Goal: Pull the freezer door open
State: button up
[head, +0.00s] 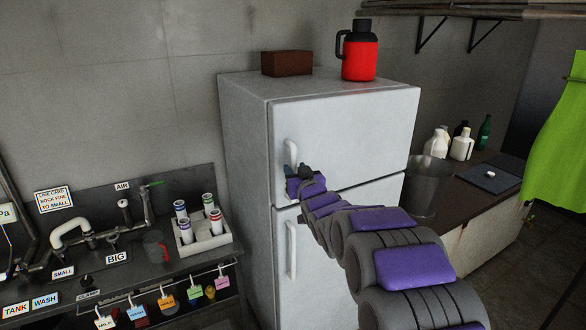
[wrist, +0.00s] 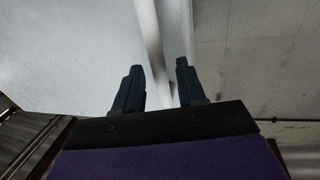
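The white fridge-freezer stands against the wall in the head view. Its upper freezer door (head: 350,135) looks shut, flush above the lower door (head: 345,235). The upright white freezer handle (head: 290,153) is on the left side of the upper door. My gripper (head: 291,170) is at the lower end of this handle and hides part of it. In the wrist view my gripper (wrist: 158,80) has its two dark fingers apart. The pale handle bar (wrist: 149,35) runs into the gap between them. I cannot tell whether the fingers touch it.
A red jug (head: 360,58) and a brown box (head: 287,63) stand on top of the fridge. A sink counter with a tray of tubes (head: 202,237) is at left. A grey bucket (head: 428,185) and several bottles stand on the right counter, close to the door's right side.

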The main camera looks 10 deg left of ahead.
aim_at(294, 167)
jog(key=shift+x, duration=1.65)
jog(key=shift+c, duration=0.3)
grip_shut()
